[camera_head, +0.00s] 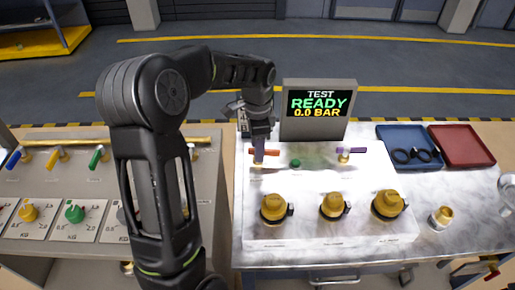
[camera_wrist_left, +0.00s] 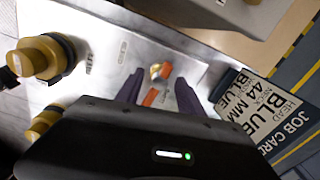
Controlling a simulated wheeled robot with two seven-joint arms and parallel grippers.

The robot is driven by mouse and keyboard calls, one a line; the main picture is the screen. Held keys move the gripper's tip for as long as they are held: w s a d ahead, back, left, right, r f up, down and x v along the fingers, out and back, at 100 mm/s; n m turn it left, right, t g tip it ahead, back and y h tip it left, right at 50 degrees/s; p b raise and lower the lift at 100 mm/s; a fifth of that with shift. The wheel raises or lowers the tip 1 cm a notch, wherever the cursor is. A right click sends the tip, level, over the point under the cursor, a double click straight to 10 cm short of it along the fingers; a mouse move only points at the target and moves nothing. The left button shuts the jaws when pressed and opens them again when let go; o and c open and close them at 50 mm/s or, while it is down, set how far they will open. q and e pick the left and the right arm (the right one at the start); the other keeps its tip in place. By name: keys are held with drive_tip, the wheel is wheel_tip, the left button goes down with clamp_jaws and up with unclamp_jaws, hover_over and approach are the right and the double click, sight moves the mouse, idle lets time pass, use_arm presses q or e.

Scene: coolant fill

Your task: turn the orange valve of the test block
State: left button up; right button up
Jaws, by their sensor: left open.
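The orange valve (camera_head: 273,152) sits at the back left of the pale test block (camera_head: 400,226). In the head view, my left gripper (camera_head: 259,156) points down over it and hides its middle. In the left wrist view, the valve's orange handle (camera_wrist_left: 151,97) and brass stem lie between the two dark fingers of my left gripper (camera_wrist_left: 158,92). The fingers are open, one on each side, with gaps to the handle. I cannot tell how far down they reach around it. My right gripper is not in view.
A display (camera_head: 319,108) reading "TEST READY 0.0 BAR" stands behind the block. A green button (camera_head: 295,162) and purple-handled valve (camera_head: 345,152) are to the right. Several brass-coloured caps (camera_head: 274,207) line the front. Blue (camera_head: 408,134) and red (camera_head: 466,145) trays lie right. A job card (camera_wrist_left: 272,112) stands nearby.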

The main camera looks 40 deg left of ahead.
use_arm(q)
drive_tip(key=shift+f, duration=0.85)
drive_tip(key=shift+c, duration=0.6)
clamp_jaws()
